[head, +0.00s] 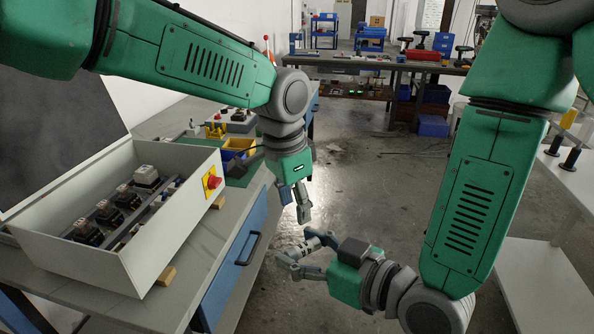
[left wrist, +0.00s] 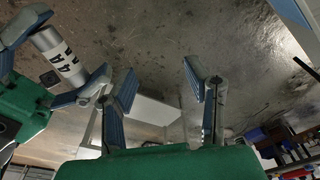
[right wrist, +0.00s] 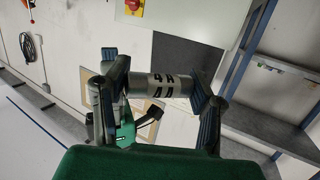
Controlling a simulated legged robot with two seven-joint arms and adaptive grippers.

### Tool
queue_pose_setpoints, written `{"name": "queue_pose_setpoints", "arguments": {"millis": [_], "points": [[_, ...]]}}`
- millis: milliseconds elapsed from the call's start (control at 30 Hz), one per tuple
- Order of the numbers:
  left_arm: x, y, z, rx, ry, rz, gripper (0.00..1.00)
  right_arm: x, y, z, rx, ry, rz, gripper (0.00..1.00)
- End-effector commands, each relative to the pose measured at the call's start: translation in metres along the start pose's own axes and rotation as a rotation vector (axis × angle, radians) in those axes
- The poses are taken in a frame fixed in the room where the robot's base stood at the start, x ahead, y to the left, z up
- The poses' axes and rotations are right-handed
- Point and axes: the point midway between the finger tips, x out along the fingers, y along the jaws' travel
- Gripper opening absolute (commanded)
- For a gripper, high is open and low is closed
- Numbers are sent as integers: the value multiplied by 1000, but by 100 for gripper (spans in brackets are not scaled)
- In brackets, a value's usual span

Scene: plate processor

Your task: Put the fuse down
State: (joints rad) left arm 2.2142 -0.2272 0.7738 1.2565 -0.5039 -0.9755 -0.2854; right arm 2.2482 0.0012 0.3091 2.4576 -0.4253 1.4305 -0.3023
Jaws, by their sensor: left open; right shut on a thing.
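The fuse (right wrist: 160,86) is a short silver cylinder with dark "4A" lettering. In the right wrist view it lies crosswise between the fingers of my right gripper (right wrist: 155,90), which is shut on it. It also shows in the left wrist view (left wrist: 61,57), at upper left. In the head view, my right gripper (head: 302,256) holds it in the air beyond the bench's edge, and the fuse is small and partly hidden there. My left gripper (head: 302,204) is just above it, pointing down, open and empty, apart from the fuse; its spread fingers show in the left wrist view (left wrist: 160,85).
An open grey electrical box (head: 150,240) with a red-yellow switch (head: 212,182) and several dark components inside stands on the left bench (head: 130,308). Yellow and blue bins (head: 238,148) are behind it. A white table (head: 545,250) is at right. The floor between is clear.

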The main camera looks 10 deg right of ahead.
Motion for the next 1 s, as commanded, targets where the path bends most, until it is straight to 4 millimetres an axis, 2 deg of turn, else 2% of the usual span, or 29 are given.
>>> {"name": "queue_pose_setpoints", "arguments": {"millis": [33, 100, 200, 300, 400, 567, 1000], "points": [[-27, 5, -5, 9, -14, 12, 43, 0, 0, 0, 0, 0, 0, 22], [-54, 19, 0, 3, -50, 69, 43, 0, 0, 0, 0, 0, 0, 22], [-82, 37, 7, 0, -90, 142, 43, 1, 0, 0, -1, 0, 0, 22], [-99, 48, 12, 2, -114, 187, 43, 1, -1, 0, -1, -1, 0, 22], [-105, 54, 14, 5, -126, 211, 43, 1, 0, 0, -1, -1, 0, 22], [-92, 60, 16, 4, -133, 218, 43, 1, 0, 0, 0, 0, 0, 22], [-14, 77, 26, 4, -132, 216, 43, 0, 0, 0, 0, 0, 0, 22]]}}
